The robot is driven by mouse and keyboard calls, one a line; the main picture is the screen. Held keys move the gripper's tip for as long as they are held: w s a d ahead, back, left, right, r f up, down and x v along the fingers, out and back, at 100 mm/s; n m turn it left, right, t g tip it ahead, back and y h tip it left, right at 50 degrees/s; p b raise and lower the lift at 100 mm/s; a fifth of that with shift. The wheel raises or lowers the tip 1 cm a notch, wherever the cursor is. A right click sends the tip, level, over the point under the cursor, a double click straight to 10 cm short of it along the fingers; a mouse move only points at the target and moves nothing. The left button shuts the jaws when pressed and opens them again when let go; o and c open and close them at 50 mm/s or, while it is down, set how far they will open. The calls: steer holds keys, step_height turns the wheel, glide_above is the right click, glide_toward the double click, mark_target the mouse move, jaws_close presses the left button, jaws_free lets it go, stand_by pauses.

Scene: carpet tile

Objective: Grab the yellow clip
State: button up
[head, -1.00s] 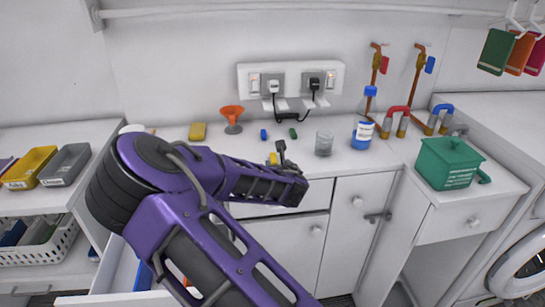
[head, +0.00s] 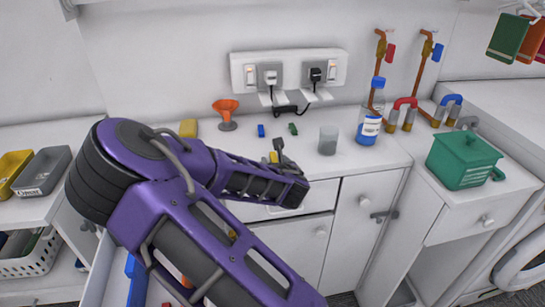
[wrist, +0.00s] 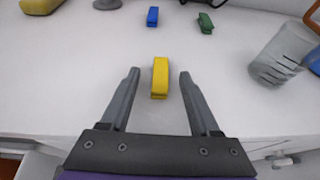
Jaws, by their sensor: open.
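The yellow clip (wrist: 160,77) stands on the white counter in the wrist view, between the tips of my open gripper (wrist: 159,74). Gaps show on both sides of it, and neither finger seems to touch it. In the head view, a small part of the yellow clip (head: 273,157) shows beside my gripper (head: 281,150), near the counter's front edge. My arm hides some of the counter there. I cannot tell how high the fingertips are above the surface.
A blue clip (wrist: 152,16) and a green clip (wrist: 205,22) lie farther back. A clear glass (head: 328,140) and a blue-capped bottle (head: 369,122) stand to the right. An orange funnel (head: 227,113) and a yellow sponge (head: 188,128) are at the back left. An open drawer lies below.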

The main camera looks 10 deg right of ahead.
steer(key=shift+s, duration=0.1)
jaws_close()
steer(key=shift+r, duration=0.1)
stand_by(0.3)
